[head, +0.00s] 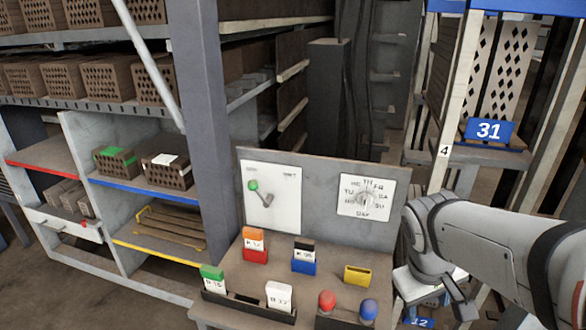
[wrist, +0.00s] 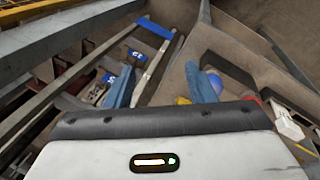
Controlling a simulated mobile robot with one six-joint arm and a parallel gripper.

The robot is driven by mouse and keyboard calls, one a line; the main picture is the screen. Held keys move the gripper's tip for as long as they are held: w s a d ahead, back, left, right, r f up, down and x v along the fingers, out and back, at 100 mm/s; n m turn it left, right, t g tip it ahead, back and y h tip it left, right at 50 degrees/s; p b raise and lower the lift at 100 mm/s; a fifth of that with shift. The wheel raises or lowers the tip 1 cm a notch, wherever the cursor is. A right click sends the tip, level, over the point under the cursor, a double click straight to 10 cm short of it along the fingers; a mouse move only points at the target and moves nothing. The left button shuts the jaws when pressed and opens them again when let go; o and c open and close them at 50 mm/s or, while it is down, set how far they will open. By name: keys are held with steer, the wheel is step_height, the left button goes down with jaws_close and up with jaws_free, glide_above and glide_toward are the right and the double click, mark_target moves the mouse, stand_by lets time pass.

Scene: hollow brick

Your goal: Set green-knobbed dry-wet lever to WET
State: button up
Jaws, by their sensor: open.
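The dry-wet lever has a green knob (head: 253,185) and sits on a white plate (head: 283,212) on the upright grey panel, in the head view. Its arm tilts up and left from its pivot, toward the left of two small labels, which are too blurred to read. My gripper shows in the wrist view as two blue fingers (wrist: 158,86), spread apart with nothing held between them. In the head view only my arm shows, at the right, and the gripper is out of sight. The lever does not show in the wrist view.
A day dial (head: 365,197) is right of the lever. Below stand coloured card holders, a yellow block (head: 357,275), a red ball knob (head: 327,300) and a blue one (head: 369,309). A grey post (head: 205,120) rises left of the panel. Brick shelves stand further left.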

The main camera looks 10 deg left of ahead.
mark_target(250, 188)
steer(key=w+a+r+n+t+h+p, duration=0.1)
steer(key=w+a+n+t+h+p, duration=0.15)
steer(key=w+a+n, duration=0.7)
steer(key=w+a+r+n+t+h+p, duration=0.1)
steer(key=w+a+n+t+h, duration=0.45)
steer(key=w, duration=0.65)
steer(key=w+a+f+n+t+y, duration=0.1)
steer(key=a+n, duration=0.3)
steer(key=a, duration=0.6)
steer(key=w+a+f+n+t+y+p, duration=0.1)
steer(key=a+n+t+y, duration=0.2)
steer(key=a, duration=0.7)
steer(key=w+a+f+n+t+y+p, duration=0.1)
steer(key=a+n+t, duration=0.2)
steer(key=a+n, duration=0.3)
steer(key=shift+w+a+f+t+y, duration=0.1)
steer(key=shift+w+a+t+y, duration=0.1)
steer(key=shift+a, duration=0.8)
steer(key=shift+w+a+f+t+y, duration=0.1)
steer(key=shift+a+t+y, duration=0.1)
steer(key=shift+a, duration=0.75)
steer(key=p+x, duration=0.1)
steer(key=x, duration=0.6)
steer(key=shift+w+d+p, duration=0.1)
steer(key=shift+w+p, duration=0.1)
steer(key=shift+p, duration=0.15)
steer(key=shift+c, duration=0.5)
jaws_close()
